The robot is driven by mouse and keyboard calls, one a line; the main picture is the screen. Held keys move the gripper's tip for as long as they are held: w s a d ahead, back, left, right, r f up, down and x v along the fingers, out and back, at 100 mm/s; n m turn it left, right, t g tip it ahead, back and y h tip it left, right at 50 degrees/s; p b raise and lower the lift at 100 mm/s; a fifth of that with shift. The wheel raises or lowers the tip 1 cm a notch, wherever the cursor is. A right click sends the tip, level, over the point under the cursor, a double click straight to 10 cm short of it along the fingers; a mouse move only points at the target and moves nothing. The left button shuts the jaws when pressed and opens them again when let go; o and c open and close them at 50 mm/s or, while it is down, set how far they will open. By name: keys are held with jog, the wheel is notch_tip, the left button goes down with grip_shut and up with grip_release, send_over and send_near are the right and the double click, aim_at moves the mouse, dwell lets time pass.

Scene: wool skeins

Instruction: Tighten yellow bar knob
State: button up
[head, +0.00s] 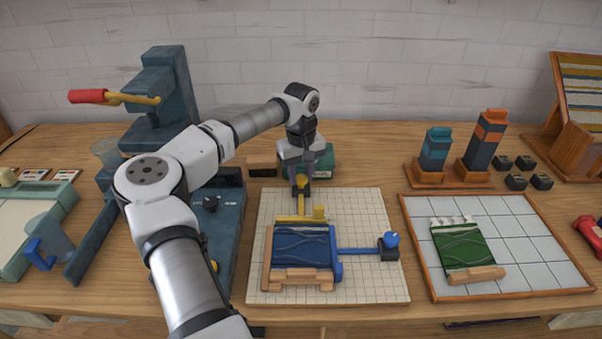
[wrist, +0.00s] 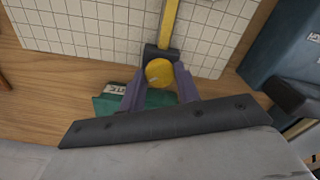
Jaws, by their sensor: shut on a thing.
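The yellow knob (wrist: 159,71) is round and sits in a dark mount at the end of the yellow bar (wrist: 169,22) in the wrist view. My gripper (wrist: 159,78) has its purple fingers closed on either side of this knob. In the head view my gripper (head: 302,184) reaches down at the back edge of the gridded board (head: 375,285), and it mostly hides the knob. The yellow bar (head: 301,207) runs from there toward the blue skein block (head: 302,246). A blue bar (head: 358,251) with a blue knob (head: 391,240) extends to the block's right.
A green box (head: 323,160) stands just behind the gripper, and it also shows in the wrist view (wrist: 106,104). A dark press (head: 165,100) with a red handle stands at the left. A tiled tray (head: 520,240) with a green piece (head: 463,248) lies at the right.

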aim_at(301, 177)
jog(key=o, duration=1)
notch_tip(301, 177, up, 14)
jog(key=shift+f+b, duration=0.1)
jog(key=shift+b, duration=0.95)
